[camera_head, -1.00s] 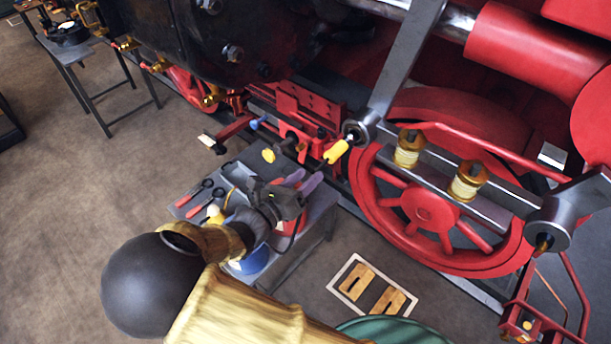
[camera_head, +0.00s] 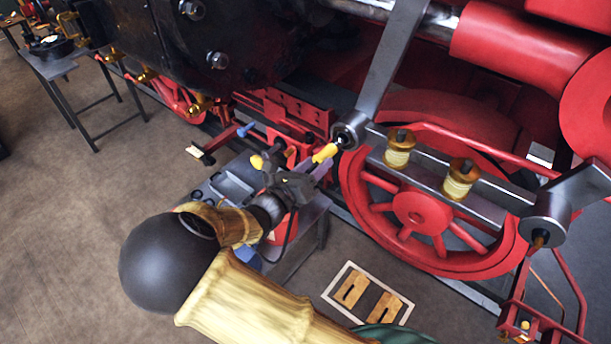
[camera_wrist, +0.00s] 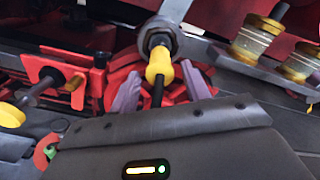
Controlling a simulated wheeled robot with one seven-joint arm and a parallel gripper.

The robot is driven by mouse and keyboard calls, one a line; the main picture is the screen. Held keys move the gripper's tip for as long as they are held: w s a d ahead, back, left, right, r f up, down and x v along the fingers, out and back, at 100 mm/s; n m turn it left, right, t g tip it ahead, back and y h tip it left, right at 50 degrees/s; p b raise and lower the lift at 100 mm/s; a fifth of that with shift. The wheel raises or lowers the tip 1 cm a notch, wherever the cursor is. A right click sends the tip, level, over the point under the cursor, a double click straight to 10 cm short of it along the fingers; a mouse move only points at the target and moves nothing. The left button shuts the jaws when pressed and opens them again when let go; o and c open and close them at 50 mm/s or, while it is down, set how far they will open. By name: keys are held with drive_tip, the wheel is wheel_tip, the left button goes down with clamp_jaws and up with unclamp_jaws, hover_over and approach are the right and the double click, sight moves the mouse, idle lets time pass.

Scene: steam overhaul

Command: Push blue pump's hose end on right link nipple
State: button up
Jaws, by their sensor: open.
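A yellow sleeve, apparently the hose end (camera_head: 325,153), sits at the grey round rod eye (camera_head: 347,132) that carries the link nipple. In the wrist view the yellow hose end (camera_wrist: 158,66) meets the rod eye (camera_wrist: 158,38), with a dark hose running down from it. The nipple is hidden, and I cannot tell how deep the hose end sits. My gripper (camera_wrist: 160,74) is open, its purple-grey fingers on either side of the yellow sleeve with gaps showing. In the head view my gripper (camera_head: 316,172) is just below the sleeve. The blue pump (camera_head: 248,257) is mostly hidden behind my arm.
The red wheel (camera_head: 420,208) and side rod with two cream pots (camera_head: 398,150) are to the right.

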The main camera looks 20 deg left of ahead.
drive_tip(key=shift+x, duration=0.85)
drive_tip(key=c, duration=1)
clamp_jaws()
drive_tip(key=shift+s+a+r, duration=0.1)
drive_tip(key=shift+p+v, duration=1.1)
drive_tip(key=shift+v, duration=1.2)
